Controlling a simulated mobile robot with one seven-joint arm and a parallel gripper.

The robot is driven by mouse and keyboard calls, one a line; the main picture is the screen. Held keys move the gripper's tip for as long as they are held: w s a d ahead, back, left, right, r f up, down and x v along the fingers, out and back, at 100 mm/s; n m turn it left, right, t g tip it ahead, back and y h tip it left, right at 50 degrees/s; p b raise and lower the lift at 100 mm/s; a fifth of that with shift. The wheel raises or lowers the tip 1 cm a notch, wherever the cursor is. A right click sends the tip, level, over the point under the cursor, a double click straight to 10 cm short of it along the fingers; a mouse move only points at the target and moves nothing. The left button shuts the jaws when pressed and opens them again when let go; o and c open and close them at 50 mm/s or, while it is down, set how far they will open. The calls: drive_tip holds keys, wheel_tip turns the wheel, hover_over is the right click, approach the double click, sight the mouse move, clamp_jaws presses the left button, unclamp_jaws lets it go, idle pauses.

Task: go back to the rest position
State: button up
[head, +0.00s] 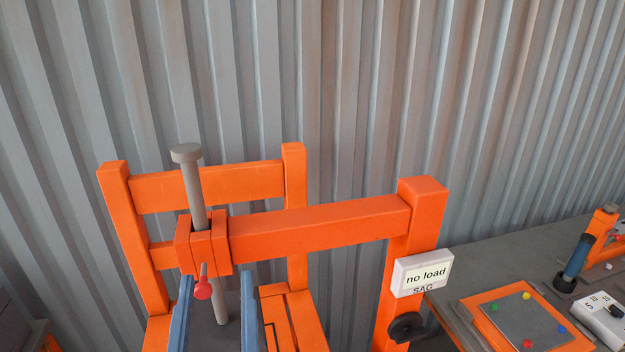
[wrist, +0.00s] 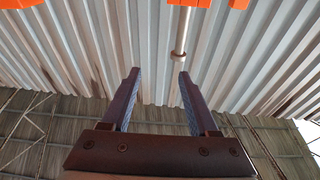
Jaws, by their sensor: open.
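A grey rod (head: 193,185) with a flat cap passes down through that block. In the wrist view my gripper (wrist: 160,73) is open and empty, facing the corrugated wall. The rest position itself is not marked in view.
An orange beam (head: 320,222) runs from the block to a post (head: 408,240) bearing a "no load" display (head: 422,273) and a black knob (head: 407,327). At right, a dark table (head: 500,256) holds a peg-studded board (head: 525,322), a white box (head: 603,318) and a blue cylinder (head: 577,258).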

drive_tip(key=s+d+r+m+t+h+b, duration=0.1)
drive_tip(key=d+r, duration=0.4)
drive_tip(key=r, duration=0.8)
drive_tip(key=s+d+r+t+h, duration=0.1)
drive_tip(key=d+r+t, duration=0.4)
drive_tip(key=r, duration=0.8)
drive_tip(key=shift+s+m+t+h+b, duration=0.25)
drive_tip(key=shift+m+t+h+b, duration=0.15)
drive_tip(key=shift+t+h, duration=0.4)
